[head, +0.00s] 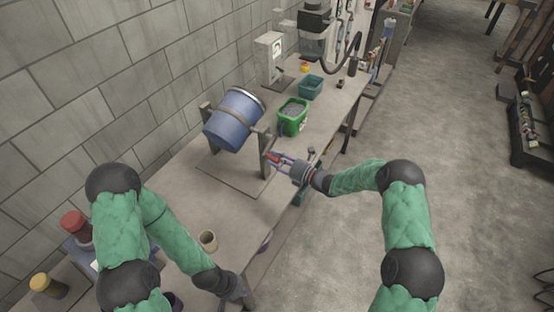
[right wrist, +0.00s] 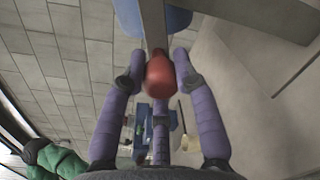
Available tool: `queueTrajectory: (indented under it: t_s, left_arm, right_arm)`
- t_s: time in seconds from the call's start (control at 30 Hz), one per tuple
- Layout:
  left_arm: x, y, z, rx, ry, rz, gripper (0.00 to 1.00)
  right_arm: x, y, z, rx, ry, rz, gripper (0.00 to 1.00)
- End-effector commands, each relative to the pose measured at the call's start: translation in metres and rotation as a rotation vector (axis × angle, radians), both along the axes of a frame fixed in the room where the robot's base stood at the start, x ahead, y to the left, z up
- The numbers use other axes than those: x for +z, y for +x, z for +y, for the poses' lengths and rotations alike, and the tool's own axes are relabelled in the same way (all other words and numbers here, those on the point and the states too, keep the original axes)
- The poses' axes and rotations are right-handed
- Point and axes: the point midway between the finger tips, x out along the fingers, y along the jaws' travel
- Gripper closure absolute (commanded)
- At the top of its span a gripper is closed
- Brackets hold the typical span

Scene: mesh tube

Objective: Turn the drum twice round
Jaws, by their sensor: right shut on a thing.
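The blue drum (head: 234,122) with a metal band hangs tilted on a stand (head: 229,180) on the bench. It shows partly at the top of the right wrist view (right wrist: 127,14). A red crank handle (right wrist: 160,72) sits at the stand's near side. My right gripper (head: 275,159) is shut on this handle, with purple fingers around it, as the right wrist view shows (right wrist: 158,76). My left gripper (head: 238,290) is low at the bench's front edge, away from the drum. Its fingers are too hidden to read.
A green bin (head: 292,117) of grey material and a teal bin (head: 311,87) stand beyond the drum. A tan cup (head: 208,240) is near my left forearm. Red-lidded (head: 75,225) and yellow-lidded (head: 45,284) jars stand at left.

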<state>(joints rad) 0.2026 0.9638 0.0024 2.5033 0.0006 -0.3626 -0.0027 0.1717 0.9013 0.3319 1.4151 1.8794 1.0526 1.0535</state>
Motion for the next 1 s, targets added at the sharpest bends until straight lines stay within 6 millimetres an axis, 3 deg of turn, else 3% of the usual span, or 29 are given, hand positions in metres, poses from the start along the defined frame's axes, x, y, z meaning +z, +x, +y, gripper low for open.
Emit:
queueTrajectory:
  t_s: [0.2,0.23,0.3,0.73,1.0]
  left_arm:
    - [0.0,0.0,0.0,0.0,0.0,0.0,1.0]
    - [0.0,0.0,0.0,0.0,0.0,0.0,1.0]
    - [0.0,0.0,0.0,0.0,0.0,0.0,1.0]
    - [0.0,0.0,0.0,0.0,0.0,0.0,1.0]
    - [0.0,0.0,0.0,0.0,0.0,0.0,1.0]
  right_arm:
    - [-0.003,-0.003,0.003,0.006,0.0,0.004,1.0]
    - [-0.003,-0.003,0.003,0.006,0.0,0.004,0.62]
    - [-0.003,-0.002,0.002,0.006,0.0,0.004,0.46]
    - [0.0,-0.004,-0.005,0.0,-0.001,0.001,0.46]
    - [0.001,-0.031,-0.042,-0.001,-0.002,0.002,0.46]
